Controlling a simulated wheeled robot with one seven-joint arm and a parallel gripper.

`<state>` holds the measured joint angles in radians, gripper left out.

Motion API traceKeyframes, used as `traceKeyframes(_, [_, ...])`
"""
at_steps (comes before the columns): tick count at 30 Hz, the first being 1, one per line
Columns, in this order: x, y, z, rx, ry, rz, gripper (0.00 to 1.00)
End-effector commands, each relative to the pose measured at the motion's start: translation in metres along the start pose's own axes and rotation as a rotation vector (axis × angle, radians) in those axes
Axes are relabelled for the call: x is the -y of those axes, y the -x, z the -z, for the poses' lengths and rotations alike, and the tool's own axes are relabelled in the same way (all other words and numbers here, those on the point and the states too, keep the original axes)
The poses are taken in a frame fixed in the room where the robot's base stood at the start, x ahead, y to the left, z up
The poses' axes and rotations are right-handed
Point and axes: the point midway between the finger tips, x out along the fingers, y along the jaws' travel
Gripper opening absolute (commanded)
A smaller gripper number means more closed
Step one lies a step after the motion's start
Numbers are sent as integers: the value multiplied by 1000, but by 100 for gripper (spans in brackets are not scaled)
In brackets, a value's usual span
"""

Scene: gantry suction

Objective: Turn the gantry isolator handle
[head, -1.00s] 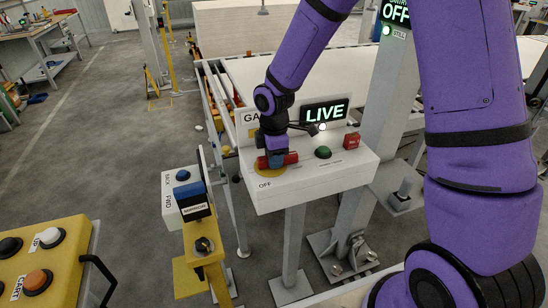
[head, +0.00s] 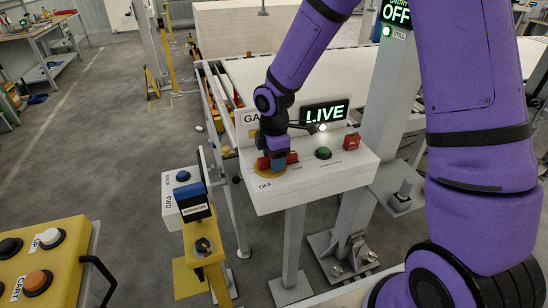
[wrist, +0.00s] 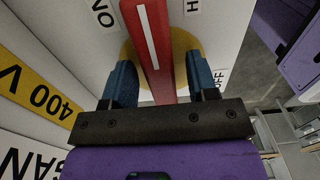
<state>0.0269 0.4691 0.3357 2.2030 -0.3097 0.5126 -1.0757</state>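The isolator handle is a red bar with a white stripe (wrist: 152,45) on a yellow round plate (wrist: 183,42) in the wrist view. My gripper (head: 271,165) is over the handle on the white sloped panel. In the wrist view its blue fingers (wrist: 160,72) stand on either side of the bar, with a yellow gap showing at the right finger. ON lettering is at upper left and OFF lettering at right there. My gripper hides part of the handle.
The panel also carries a green button (head: 323,152), a red block (head: 352,141) and a lit LIVE sign (head: 325,112). A post sign (head: 396,12) reads OFF. A yellow button box (head: 45,262) and a yellow pedestal (head: 205,245) stand to the left.

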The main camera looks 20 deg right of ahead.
Motion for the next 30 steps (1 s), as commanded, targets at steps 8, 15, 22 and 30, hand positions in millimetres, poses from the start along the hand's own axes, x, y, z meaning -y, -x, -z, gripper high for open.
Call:
traceKeyframes(8, [0,5,0,-1,-3,-2,53])
traceKeyframes(15, [-1,42,-1,-1,-4,-5,53])
traceKeyframes(22, [0,84,0,0,-3,-4,53])
traceKeyframes(30, [0,107,0,-1,-2,-1,53])
